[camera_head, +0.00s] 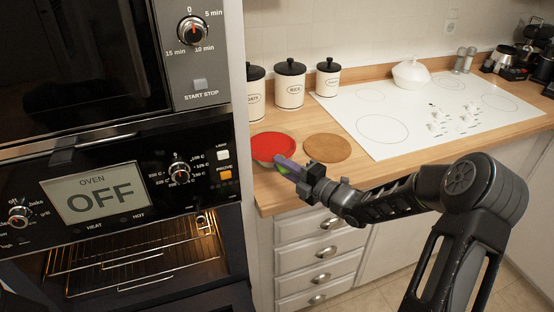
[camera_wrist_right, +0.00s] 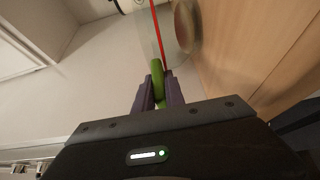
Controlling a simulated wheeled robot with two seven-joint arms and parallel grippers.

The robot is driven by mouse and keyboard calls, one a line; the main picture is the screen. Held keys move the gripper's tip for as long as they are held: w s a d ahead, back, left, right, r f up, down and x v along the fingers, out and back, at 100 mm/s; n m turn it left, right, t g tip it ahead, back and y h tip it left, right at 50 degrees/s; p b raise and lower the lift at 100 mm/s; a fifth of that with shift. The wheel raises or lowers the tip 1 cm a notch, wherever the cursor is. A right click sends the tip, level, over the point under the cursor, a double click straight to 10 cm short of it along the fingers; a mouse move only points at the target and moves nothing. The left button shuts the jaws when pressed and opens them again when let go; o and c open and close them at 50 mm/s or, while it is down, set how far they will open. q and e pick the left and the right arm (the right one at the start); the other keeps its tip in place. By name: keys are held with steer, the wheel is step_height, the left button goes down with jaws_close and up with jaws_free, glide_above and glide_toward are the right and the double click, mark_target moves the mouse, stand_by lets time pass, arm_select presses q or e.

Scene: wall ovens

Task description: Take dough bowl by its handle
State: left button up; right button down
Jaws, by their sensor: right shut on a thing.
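The dough bowl shows as a round red shape (camera_head: 273,146) near the front left corner of the wooden counter, beside the oven. My right gripper (camera_head: 284,166) is at the near right side of the bowl. In the right wrist view my right gripper (camera_wrist_right: 158,92) has its two purple-grey fingers shut on the green handle (camera_wrist_right: 157,72). The fingers hide part of the handle. I cannot tell whether the bowl rests on the counter. My left gripper is out of view.
A round cork mat (camera_head: 327,148) lies right of the bowl. Several white canisters (camera_head: 290,85) stand behind, and a white cooktop (camera_head: 420,112) is to the right. The lower oven (camera_head: 140,255), left, shows wire racks inside; its display reads OFF. Drawers (camera_head: 318,250) lie below the counter.

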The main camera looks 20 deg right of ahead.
steer(key=shift+r, duration=0.2)
